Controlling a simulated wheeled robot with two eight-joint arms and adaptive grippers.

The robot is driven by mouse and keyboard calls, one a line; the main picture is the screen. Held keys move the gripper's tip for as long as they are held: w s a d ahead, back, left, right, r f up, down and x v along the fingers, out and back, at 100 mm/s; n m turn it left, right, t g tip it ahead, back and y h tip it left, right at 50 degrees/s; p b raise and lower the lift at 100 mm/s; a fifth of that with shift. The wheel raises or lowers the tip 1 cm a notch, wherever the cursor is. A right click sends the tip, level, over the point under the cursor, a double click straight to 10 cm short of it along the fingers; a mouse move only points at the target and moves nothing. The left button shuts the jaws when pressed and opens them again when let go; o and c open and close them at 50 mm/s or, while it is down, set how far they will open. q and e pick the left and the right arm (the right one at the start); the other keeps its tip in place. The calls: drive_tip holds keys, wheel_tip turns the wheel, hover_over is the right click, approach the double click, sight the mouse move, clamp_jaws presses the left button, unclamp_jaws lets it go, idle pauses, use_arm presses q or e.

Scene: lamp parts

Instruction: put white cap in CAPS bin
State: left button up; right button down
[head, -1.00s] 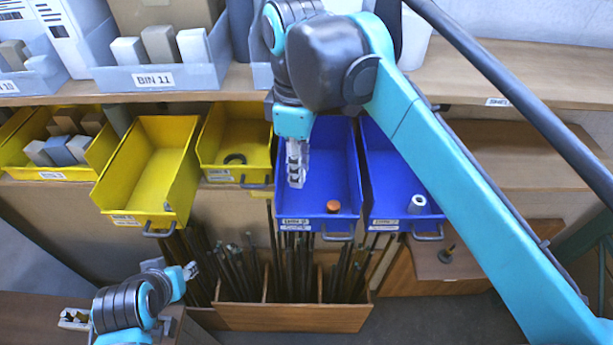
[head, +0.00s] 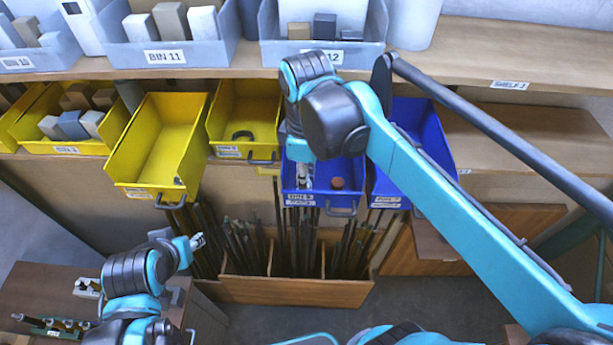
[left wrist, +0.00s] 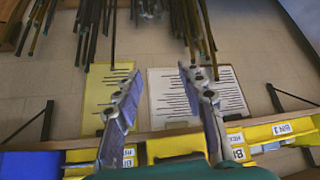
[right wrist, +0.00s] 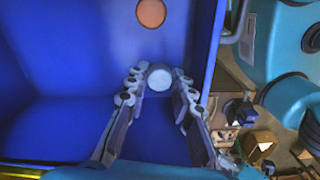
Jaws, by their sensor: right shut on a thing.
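The white cap (right wrist: 159,77) shows as a pale round disc between the fingertips of my right gripper (right wrist: 158,88) in the right wrist view. The gripper is shut on it. In the head view my right gripper (head: 304,176) reaches down inside the left blue bin (head: 325,198), beside an orange-brown cap (head: 337,183). That cap also shows in the right wrist view (right wrist: 151,12), apart from the fingers. The small second line on the bin's label is hard to read. My left gripper (head: 198,241) is low at the left, with its fingers apart and empty in the left wrist view (left wrist: 159,78).
A second blue bin (head: 415,150) is to the right, partly hidden by my right arm. Yellow bins (head: 150,165) stand at the left, one holding a dark ring (head: 242,135). Below is a wooden rack (head: 290,290) of rods. Grey bins line the upper shelf.

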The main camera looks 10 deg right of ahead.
drive_tip(key=shift+w+f, duration=0.1)
drive_tip(key=shift+f, duration=0.1)
drive_tip(key=c, duration=1.6)
unclamp_jaws()
drive_tip(key=shift+w, duration=0.15)
drive_tip(key=shift+r, duration=0.25)
wheel_tip(320, 180, up, 12)
drive_tip(key=shift+f+b, duration=0.1)
drive_tip(key=shift+b, duration=0.55)
